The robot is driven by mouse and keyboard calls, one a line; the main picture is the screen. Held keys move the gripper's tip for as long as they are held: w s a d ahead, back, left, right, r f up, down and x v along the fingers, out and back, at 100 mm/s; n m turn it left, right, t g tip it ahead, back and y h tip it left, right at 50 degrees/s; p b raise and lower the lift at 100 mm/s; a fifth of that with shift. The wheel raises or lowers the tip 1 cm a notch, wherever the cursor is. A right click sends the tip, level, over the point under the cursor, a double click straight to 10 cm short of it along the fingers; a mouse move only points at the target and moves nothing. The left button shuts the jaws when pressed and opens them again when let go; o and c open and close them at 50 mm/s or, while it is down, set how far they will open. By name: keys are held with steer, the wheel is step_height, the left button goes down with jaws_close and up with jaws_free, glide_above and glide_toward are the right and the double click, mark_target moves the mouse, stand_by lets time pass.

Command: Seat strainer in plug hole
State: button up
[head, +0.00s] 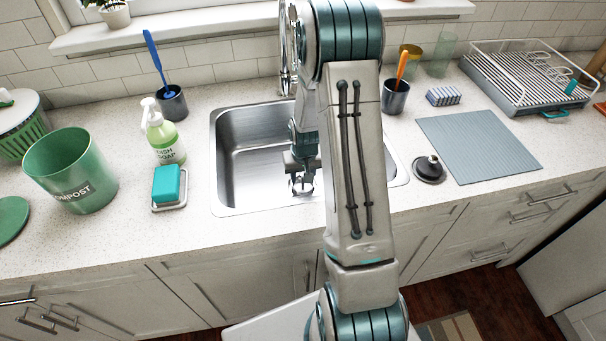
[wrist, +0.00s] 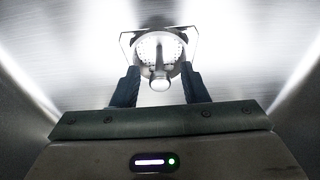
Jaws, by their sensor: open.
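The strainer (wrist: 147,48) is a round, perforated metal disc with an upright post and knob (wrist: 160,83). In the wrist view it lies within a squarish metal surround (wrist: 128,39) on the sink floor, appearing to sit in the round plug hole. How deep it sits I cannot tell. My gripper (wrist: 160,71) is open, its two dark fingers on either side of the strainer and its knob, with gaps visible. In the head view my gripper (head: 303,184) is low inside the steel sink (head: 255,165); my arm hides part of the basin.
A black round stopper (head: 429,169) and a grey mat (head: 478,145) lie right of the sink. Soap bottle (head: 164,140), teal sponge (head: 167,184) and compost bin (head: 72,172) stand left. The faucet (head: 286,50) rises behind. The basin's left part is clear.

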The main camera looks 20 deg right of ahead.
step_height(320, 180, up, 11)
steer(key=s, duration=0.2)
steer(key=s+a+r, duration=0.3)
steer(key=s+r, duration=0.2)
steer(key=s, duration=0.1)
steer(key=s+a+r+n, duration=0.1)
steer(key=s+a+r, duration=0.3)
steer(key=s, duration=0.3)
steer(key=s+a+r+n+t, duration=0.1)
steer(key=s+a+r, duration=0.2)
steer(key=s+r, duration=0.3)
steer(key=shift+s+a+b, duration=0.2)
steer(key=shift+s+b, duration=0.25)
steer(key=shift+s, duration=0.05)
steer(key=shift+c, duration=0.4)
